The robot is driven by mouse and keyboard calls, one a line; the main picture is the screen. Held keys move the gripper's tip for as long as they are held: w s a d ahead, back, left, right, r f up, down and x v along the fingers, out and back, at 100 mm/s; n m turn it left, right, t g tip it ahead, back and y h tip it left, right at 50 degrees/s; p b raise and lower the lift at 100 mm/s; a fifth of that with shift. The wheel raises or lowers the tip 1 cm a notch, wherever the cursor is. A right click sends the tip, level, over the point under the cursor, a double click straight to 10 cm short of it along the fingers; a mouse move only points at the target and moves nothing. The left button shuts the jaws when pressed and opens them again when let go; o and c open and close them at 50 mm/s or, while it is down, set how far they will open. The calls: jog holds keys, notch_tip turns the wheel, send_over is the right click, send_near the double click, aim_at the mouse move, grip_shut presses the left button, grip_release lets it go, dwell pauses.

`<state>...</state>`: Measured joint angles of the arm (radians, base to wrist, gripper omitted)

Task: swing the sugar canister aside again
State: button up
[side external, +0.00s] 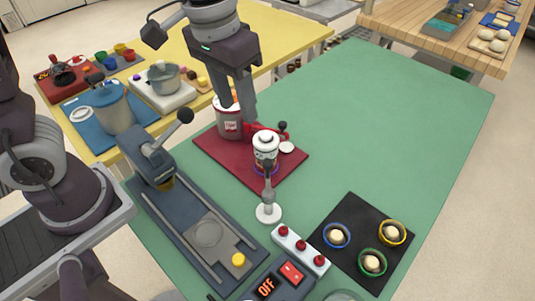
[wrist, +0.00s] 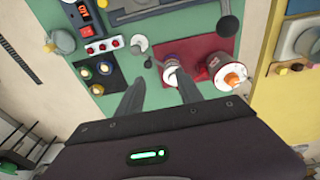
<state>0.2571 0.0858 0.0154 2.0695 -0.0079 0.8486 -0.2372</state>
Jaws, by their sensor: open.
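Two containers stand on a dark red mat (side external: 208,150), and I cannot read which is the sugar canister. One is a red canister (side external: 230,127) with a pale label and an orange top; it also shows in the wrist view (wrist: 214,66). The other is a smaller white-topped jar (side external: 265,143) with a purple band, partly hidden by a grey post. My gripper (side external: 238,108) is open, its fingers pointing down by the red canister in the side view. In the wrist view the open fingers (wrist: 160,78) show nothing held; contact is unclear.
The grey post on a white round base (side external: 268,213) stands in front of the jar. A grey lever press (side external: 158,165) is at left. A black mat (side external: 350,262) holds several ringed dough balls. The green table (side external: 390,130) is clear at right.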

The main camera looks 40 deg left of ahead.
jog(key=g, duration=0.2)
send_over(268, 162)
notch_tip(268, 162, down, 7)
jog(key=shift+r, duration=0.1)
notch_tip(268, 162, down, 7)
jog(key=shift+f, duration=0.1)
grip_shut()
dwell(0.9)
